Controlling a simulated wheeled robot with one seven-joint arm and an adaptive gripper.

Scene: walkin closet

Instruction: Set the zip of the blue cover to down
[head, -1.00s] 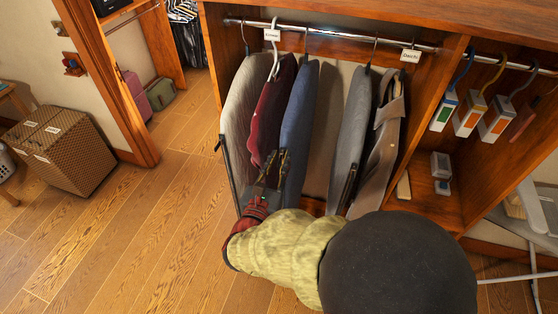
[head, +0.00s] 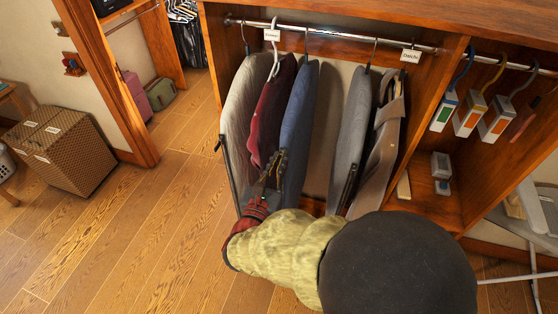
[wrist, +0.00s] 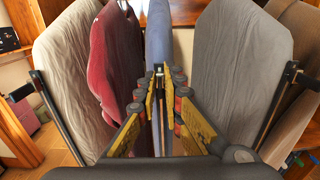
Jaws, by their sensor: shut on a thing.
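The blue cover (head: 299,110) hangs from the rail between a dark red garment and a grey cover. In the wrist view the blue cover (wrist: 159,35) is straight ahead, seen edge-on. My gripper (head: 281,155) is at the front edge of the blue cover, in its lower half. In the wrist view the fingertips of my gripper (wrist: 158,72) close together at that edge, shut on a small dark part that looks like the zip's pull. The fingers hide most of the pull and the zip line below it.
The red garment (head: 270,115) hangs close on the left, with a pale cover (head: 243,115) beyond it. A grey cover (head: 351,120) and a brown garment (head: 383,150) hang to the right. A gap separates the blue and grey covers. The wooden floor (head: 150,230) at left is clear.

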